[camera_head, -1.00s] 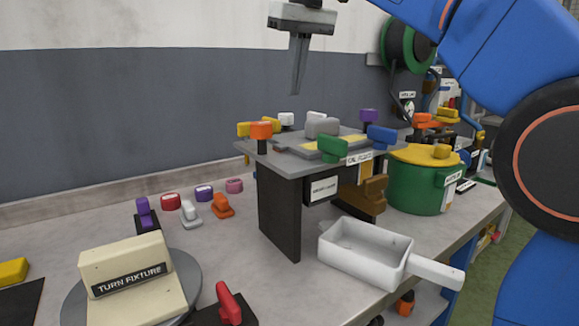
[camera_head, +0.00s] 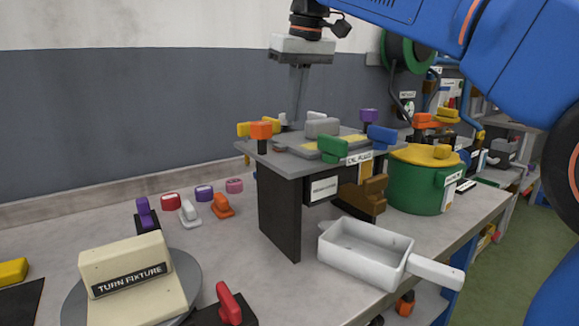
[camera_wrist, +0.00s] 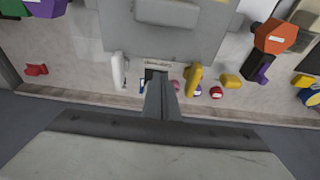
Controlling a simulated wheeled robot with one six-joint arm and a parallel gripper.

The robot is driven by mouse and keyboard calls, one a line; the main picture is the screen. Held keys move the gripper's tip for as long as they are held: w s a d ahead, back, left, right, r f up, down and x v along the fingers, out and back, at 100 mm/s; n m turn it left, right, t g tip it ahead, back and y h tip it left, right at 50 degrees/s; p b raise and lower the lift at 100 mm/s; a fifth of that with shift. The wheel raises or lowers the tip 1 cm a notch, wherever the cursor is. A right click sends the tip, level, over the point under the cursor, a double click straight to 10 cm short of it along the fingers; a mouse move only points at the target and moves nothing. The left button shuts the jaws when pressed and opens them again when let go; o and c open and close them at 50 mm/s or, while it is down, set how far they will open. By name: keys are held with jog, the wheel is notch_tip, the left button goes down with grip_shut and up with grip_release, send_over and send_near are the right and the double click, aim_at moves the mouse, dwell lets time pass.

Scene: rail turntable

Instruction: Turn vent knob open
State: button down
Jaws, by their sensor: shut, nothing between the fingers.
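No knob carries a label I can read as vent, so I cannot tell which one it is. Several coloured knobs sit on the dark raised stand (camera_head: 279,215): an orange knob (camera_head: 261,131), a green knob (camera_head: 332,149), a grey knob (camera_head: 322,127), a blue knob (camera_head: 382,137) and a purple knob (camera_head: 368,115). My gripper (camera_head: 296,116) is shut and empty, pointing down over the stand's far side. In the wrist view my shut fingers (camera_wrist: 158,100) reach between a white knob (camera_wrist: 118,71) and a yellow knob (camera_wrist: 195,79). Their exact contact is unclear.
A white open box with a handle (camera_head: 365,257) stands before the stand, and a green pot (camera_head: 418,187) is to its right. The cream turn fixture (camera_head: 125,265) and a red knob (camera_head: 229,303) are at front left. Small coloured knobs line the back wall.

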jog(key=shift+w+a, duration=0.1)
jog(key=shift+w, duration=0.1)
dwell(0.3)
jog(key=shift+w+d, duration=0.35)
jog(key=shift+d, duration=0.15)
dwell(0.5)
jog(key=shift+s+d, duration=0.1)
dwell(0.3)
jog(key=shift+s+d, duration=0.2)
jog(key=shift+s, duration=0.05)
jog(key=shift+r, duration=3)
